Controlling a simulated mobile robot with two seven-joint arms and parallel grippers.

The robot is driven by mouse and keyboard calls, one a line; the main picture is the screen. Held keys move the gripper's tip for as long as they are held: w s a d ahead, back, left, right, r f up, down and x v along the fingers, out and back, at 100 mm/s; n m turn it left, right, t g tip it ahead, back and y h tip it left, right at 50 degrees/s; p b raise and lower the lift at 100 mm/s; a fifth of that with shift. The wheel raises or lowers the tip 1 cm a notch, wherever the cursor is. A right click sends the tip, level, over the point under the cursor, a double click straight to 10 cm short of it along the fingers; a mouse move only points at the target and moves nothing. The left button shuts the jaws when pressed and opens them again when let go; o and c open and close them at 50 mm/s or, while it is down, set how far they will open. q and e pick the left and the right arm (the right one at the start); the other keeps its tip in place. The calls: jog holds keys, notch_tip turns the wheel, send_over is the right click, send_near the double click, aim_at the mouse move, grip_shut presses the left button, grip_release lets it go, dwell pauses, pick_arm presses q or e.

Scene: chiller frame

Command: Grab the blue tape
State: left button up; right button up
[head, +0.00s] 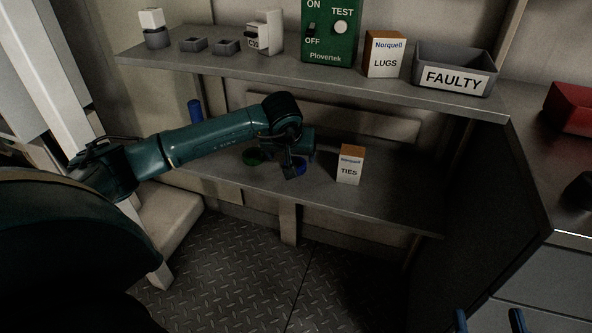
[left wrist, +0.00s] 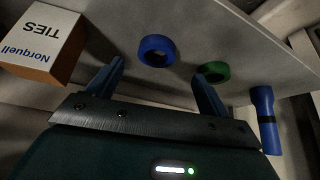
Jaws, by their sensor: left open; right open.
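The blue tape (left wrist: 157,50) is a roll lying flat on the lower shelf, ahead of and between my left gripper's fingers in the left wrist view. My left gripper (left wrist: 158,70) is open and empty, apart from the roll. In the head view the left gripper (head: 293,170) is over the lower shelf and partly hides the blue tape (head: 301,167). My right gripper (head: 489,318) shows only its two blue fingertips at the bottom right edge, spread apart and far from the tape.
A green tape roll (left wrist: 214,72) lies close to the blue one. A TIES box (head: 350,165) stands to its right, and a blue cylinder (head: 194,111) stands at left. The upper shelf (head: 330,87) above holds a FAULTY bin (head: 455,73), a LUGS box (head: 384,54) and a test unit (head: 330,32).

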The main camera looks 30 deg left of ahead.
aim_at(295, 160)
pick_arm(q)
jog(key=b+x, duration=0.1)
jog(key=x, duration=0.2)
jog(key=b+x, duration=0.1)
jog(key=x, duration=0.1)
jog(key=shift+w+d+f, duration=0.1)
jog(key=shift+w+f, duration=0.2)
jog(key=shift+w, duration=0.1)
jog(key=shift+c, duration=0.5)
jog(key=c, duration=1)
jog(key=shift+o, duration=0.2)
jog(key=shift+r, duration=0.15)
